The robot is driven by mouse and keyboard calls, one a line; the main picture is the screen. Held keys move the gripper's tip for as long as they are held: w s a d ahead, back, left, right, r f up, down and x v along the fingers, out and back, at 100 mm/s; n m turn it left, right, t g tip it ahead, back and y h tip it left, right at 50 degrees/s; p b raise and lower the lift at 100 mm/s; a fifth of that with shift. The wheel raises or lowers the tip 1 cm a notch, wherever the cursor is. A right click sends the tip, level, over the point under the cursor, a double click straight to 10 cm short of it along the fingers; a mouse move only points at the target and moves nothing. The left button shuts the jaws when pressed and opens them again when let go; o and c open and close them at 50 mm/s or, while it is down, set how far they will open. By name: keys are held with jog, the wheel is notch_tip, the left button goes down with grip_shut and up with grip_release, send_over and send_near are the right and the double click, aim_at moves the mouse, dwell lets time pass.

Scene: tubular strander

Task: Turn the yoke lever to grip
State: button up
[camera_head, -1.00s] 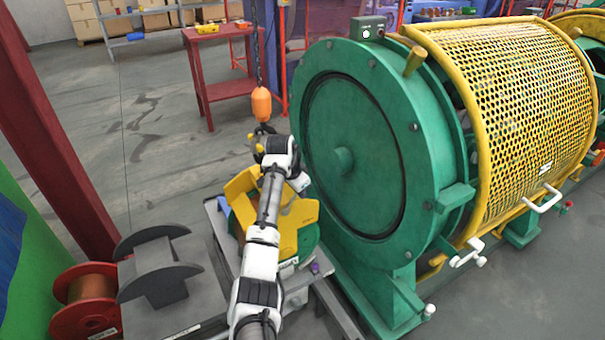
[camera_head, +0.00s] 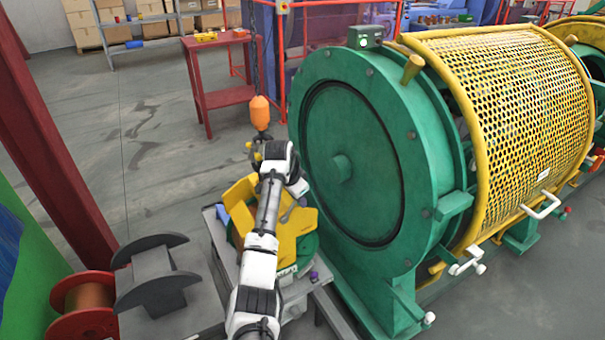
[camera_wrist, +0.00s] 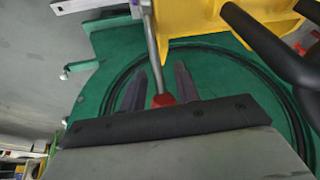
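In the wrist view a thin grey lever with a red end (camera_wrist: 163,100) reaches down between the two dark fingers of my gripper (camera_wrist: 160,85). The fingers are apart, with a visible gap on each side of the red end. The yellow yoke (camera_wrist: 200,20) shows at the top, and a green surface with a dark ring (camera_wrist: 225,80) lies behind. In the head view my arm reaches over the yellow yoke (camera_head: 240,192), which sits on a green base beside the big green disc (camera_head: 350,160). My fingertips are hidden there behind my wrist.
An orange hoist block (camera_head: 260,112) hangs on a chain just behind my wrist. The green machine with its yellow mesh guard (camera_head: 515,110) fills the right. A grey cradle (camera_head: 152,275) and a copper-coloured reel (camera_head: 88,297) stand at the left. Dark bars (camera_wrist: 270,45) are close at the wrist view's right.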

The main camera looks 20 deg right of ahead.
jog(key=b+v, duration=0.2)
jog(key=v, duration=1)
jog(key=shift+r, duration=0.15)
